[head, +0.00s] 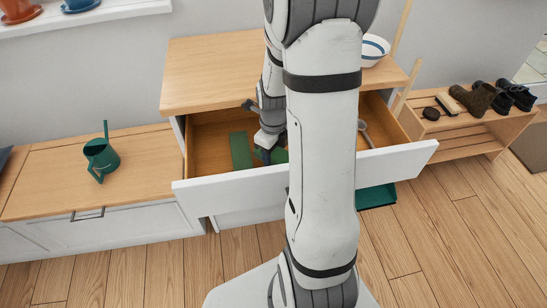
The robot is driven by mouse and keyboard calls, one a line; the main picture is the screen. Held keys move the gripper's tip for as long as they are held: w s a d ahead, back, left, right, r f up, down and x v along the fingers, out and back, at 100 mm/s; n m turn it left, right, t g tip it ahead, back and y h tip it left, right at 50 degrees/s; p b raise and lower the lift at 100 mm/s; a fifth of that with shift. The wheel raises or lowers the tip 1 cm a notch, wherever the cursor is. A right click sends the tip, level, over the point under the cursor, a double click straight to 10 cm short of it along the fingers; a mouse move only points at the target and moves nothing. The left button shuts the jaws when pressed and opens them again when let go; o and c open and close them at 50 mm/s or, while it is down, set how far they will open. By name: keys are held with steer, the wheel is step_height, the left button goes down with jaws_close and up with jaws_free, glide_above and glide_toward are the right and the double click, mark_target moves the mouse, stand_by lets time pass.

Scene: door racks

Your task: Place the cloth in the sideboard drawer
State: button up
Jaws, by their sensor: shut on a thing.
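The sideboard (215,72) stands in the middle, and its drawer (235,192) is pulled open. My gripper (264,154) is down inside the drawer opening, partly hidden by my own arm. It is shut on the green cloth (281,156), which shows beside the fingers, low in the drawer. Another flat green piece (240,150) lies just left of the gripper; I cannot tell whether it is part of the same cloth. My arm hides the middle of the drawer.
A grey utensil (364,133) lies in the drawer's right part. A bowl (374,50) stands on the sideboard. A green watering can (101,158) is on the left bench (50,185). A shoe rack (450,128) with boots stands right. A green tray-like thing (376,197) shows below the drawer.

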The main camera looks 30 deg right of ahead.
steer(key=shift+f, duration=1.15)
steer(key=shift+f+b, duration=0.25)
steer(key=shift+b, duration=0.05)
steer(key=o, duration=1.1)
steer(key=shift+r, duration=0.1)
steer(key=shift+c, duration=0.2)
